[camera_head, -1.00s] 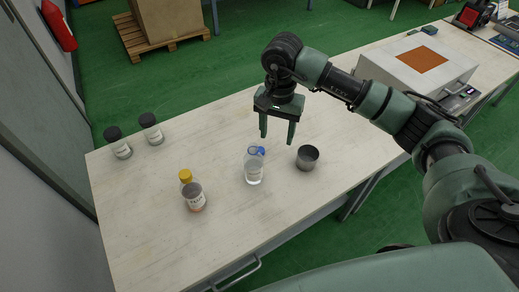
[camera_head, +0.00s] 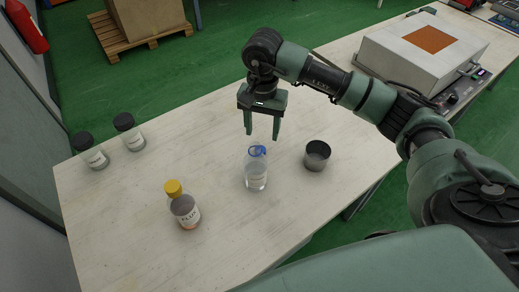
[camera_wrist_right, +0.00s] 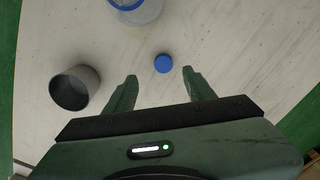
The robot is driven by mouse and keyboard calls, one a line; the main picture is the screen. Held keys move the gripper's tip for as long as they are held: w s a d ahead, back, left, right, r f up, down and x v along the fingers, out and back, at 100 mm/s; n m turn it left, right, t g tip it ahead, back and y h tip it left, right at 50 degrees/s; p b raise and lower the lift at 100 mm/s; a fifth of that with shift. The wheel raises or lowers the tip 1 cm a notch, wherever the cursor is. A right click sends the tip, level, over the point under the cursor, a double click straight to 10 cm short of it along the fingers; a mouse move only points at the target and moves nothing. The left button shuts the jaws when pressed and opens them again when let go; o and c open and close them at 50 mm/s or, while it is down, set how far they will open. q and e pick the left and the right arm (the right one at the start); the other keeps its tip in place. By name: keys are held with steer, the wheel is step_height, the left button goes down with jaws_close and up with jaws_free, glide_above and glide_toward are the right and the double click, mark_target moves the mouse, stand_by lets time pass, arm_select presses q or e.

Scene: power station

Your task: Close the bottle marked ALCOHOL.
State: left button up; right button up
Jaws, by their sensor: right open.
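A clear bottle with a blue rim (camera_head: 256,174) stands upright near the table's middle; its label is too small to read. It also shows at the top of the right wrist view (camera_wrist_right: 136,8). A blue cap (camera_head: 257,149) lies on the table just behind it, apart from it in the right wrist view (camera_wrist_right: 163,63). My right gripper (camera_head: 262,135) is open and empty, pointing down behind the bottle. In the wrist view the cap appears between and slightly beyond its fingertips (camera_wrist_right: 159,74). My left gripper is not in view.
A metal cup (camera_head: 317,155) stands right of the clear bottle. A bottle with orange contents (camera_head: 187,213) and a yellow cap (camera_head: 173,187) are at front left. Two dark-capped jars (camera_head: 92,152) (camera_head: 130,134) stand far left. A grey box device (camera_head: 424,50) is at right.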

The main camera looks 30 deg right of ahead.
steer(key=shift+f, duration=0.15)
step_height(320, 180, down, 2)
steer(key=shift+w, duration=0.1)
steer(key=shift+f, duration=0.25)
steer(key=f, duration=0.2)
steer(key=f+p, duration=0.1)
steer(key=f, duration=0.1)
steer(key=shift+w+a+f, duration=0.15)
steer(key=shift+w, duration=0.05)
steer(key=shift+f+p, duration=0.3)
steer(key=shift+f, duration=0.15)
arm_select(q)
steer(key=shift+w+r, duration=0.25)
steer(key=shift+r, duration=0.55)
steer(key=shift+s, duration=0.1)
arm_select(e)
jaws_close()
